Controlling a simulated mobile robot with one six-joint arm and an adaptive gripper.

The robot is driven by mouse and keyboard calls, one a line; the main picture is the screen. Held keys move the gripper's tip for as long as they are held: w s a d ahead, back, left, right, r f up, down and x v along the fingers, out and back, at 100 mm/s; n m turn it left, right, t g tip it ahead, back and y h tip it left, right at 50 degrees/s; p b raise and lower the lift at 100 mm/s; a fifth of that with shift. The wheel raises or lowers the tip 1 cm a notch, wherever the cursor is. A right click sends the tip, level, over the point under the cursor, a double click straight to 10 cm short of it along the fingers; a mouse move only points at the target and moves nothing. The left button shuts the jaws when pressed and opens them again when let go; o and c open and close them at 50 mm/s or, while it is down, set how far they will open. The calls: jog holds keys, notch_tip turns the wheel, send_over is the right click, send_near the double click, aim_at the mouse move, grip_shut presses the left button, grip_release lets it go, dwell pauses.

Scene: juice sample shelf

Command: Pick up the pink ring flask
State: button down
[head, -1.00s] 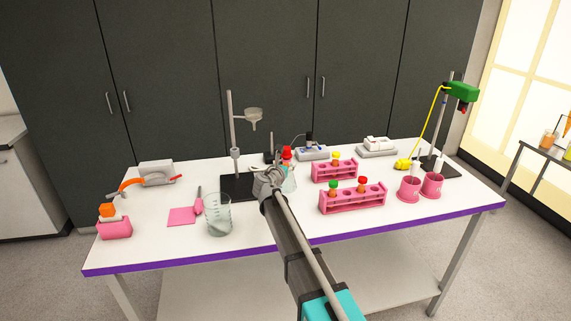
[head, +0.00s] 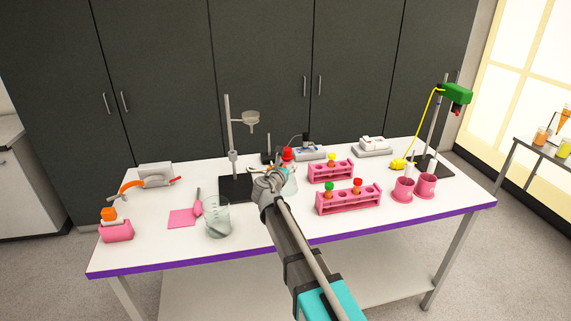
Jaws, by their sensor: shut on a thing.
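The clear glass flask (head: 291,185) with a red top (head: 288,154) is near the middle of the table, partly hidden behind the end of my arm. My gripper (head: 277,178) is at the flask's near left side and shut on it. The fingertips are small and overlap the glass, so the exact grip point is unclear. A pink ring on the flask is too small to make out. I cannot tell whether its base touches the table.
A ring stand (head: 229,150) stands just left of the flask. A glass beaker (head: 217,217) is front left. Pink tube racks (head: 349,205) and pink cups (head: 425,186) stand to the right.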

jog(key=shift+s+d+r+p, duration=0.15)
jog(key=shift+s+r+p, duration=0.2)
jog(key=shift+s, duration=0.35)
jog(key=shift+s+d+r+p, duration=0.2)
jog(key=shift+s+r, duration=0.1)
jog(key=shift+s, duration=0.45)
jog(key=shift+s+d+r+p, duration=0.15)
jog(key=shift+s+r+p, duration=0.2)
jog(key=shift+s, duration=0.35)
jog(key=shift+s, duration=0.1)
